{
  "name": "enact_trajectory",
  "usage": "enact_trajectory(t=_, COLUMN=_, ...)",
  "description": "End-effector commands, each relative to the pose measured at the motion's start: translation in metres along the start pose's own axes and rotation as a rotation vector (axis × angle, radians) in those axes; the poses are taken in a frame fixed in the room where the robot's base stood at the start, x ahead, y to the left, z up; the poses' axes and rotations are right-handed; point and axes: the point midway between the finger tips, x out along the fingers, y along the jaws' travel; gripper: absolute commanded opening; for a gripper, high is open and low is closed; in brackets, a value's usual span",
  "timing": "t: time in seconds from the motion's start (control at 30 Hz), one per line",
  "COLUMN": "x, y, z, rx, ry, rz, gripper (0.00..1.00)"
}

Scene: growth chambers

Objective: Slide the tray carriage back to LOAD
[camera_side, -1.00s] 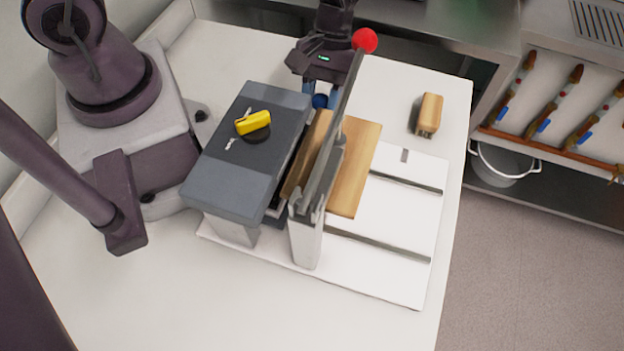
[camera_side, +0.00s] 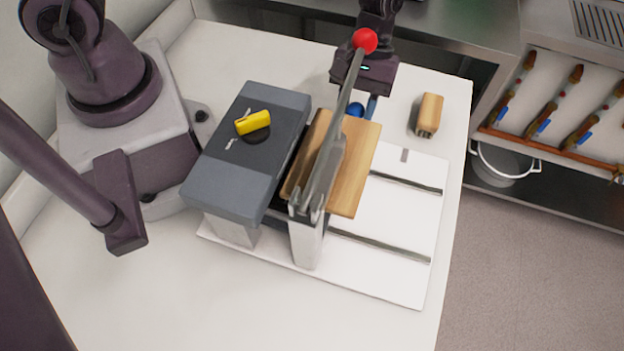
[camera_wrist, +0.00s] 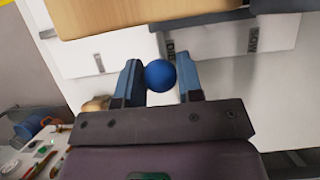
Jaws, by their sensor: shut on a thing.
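A blue ball knob (camera_side: 355,109) is at the back edge of the wooden board (camera_side: 358,165), which I take to be the tray carriage. My gripper (camera_side: 363,106) comes from the back. In the wrist view, its blue fingers (camera_wrist: 160,82) stand either side of the blue knob (camera_wrist: 160,75) and are shut on it. The wooden board (camera_wrist: 140,12) crosses the top of that view.
A dark grey housing (camera_side: 245,170) with a yellow knob (camera_side: 253,122) stands left of the board. The lever ends in a red ball (camera_side: 365,40) near my wrist. The white base plate (camera_side: 390,265) has bare dark slots at right. A wooden block (camera_side: 430,112) lies at the back right.

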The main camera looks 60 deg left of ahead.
Motion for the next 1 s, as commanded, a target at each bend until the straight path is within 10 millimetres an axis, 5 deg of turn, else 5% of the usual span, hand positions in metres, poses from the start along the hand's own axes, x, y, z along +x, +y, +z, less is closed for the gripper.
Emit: enact_trajectory(t=1.0, x=-0.001, y=0.073, z=0.0, rx=0.002, ry=0.0, rz=0.004, gripper=0.21)
